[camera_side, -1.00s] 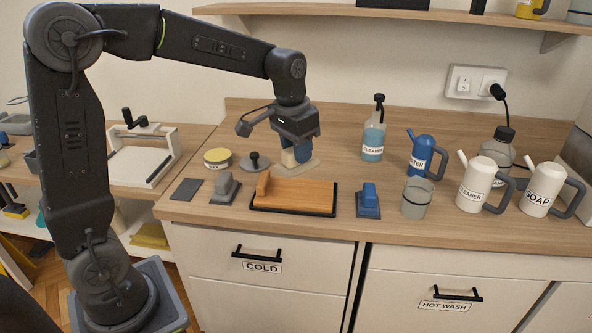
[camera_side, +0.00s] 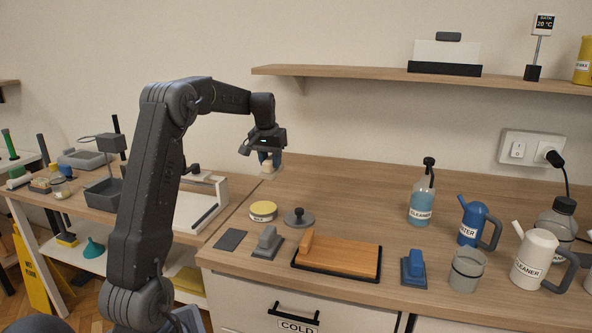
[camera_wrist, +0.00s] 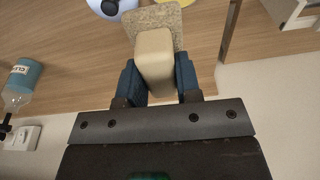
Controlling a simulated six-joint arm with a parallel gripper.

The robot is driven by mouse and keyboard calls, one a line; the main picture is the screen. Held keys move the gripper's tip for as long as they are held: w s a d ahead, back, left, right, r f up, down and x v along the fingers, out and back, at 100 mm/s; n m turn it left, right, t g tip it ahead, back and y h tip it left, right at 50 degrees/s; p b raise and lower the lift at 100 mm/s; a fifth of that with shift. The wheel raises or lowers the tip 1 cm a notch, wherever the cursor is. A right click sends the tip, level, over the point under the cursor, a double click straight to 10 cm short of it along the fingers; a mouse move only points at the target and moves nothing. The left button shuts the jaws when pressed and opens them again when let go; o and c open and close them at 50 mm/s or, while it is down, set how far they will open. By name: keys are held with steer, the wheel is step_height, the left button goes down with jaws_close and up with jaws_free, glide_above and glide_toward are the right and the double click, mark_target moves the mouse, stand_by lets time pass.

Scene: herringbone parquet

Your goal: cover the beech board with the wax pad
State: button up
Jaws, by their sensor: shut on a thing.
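The beech board (camera_side: 345,260) lies flat in a black-edged frame near the counter's front edge, with a small wooden block (camera_side: 306,243) at its left end. Its top is otherwise bare. My gripper (camera_side: 268,160) is shut on the pale handle (camera_wrist: 154,60) of a speckled tan pad (camera_wrist: 160,18), which I take to be the wax pad. The blue fingers grip the handle from both sides in the wrist view. The pad is held in the air, behind and left of the board. Its underside is hidden.
A blue block (camera_side: 413,267) and grey cup (camera_side: 466,270) stand right. The counter behind the board is clear.

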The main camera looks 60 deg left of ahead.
steer(key=shift+n, duration=0.4)
steer(key=shift+s+a+f, duration=0.25)
steer(key=shift+a+f, duration=0.25)
steer(key=shift+f, duration=1.3)
steer(key=shift+s+a+f, duration=0.25)
steer(key=shift+a+f, duration=0.25)
steer(key=shift+f, duration=1.35)
steer(key=shift+s+a+f, duration=0.25)
steer(key=shift+a+f, duration=0.25)
steer(key=shift+f, duration=1.3)
steer(key=shift+f, duration=0.6)
steer(key=shift+r, duration=0.1)
step_height(320, 180, up, 7)
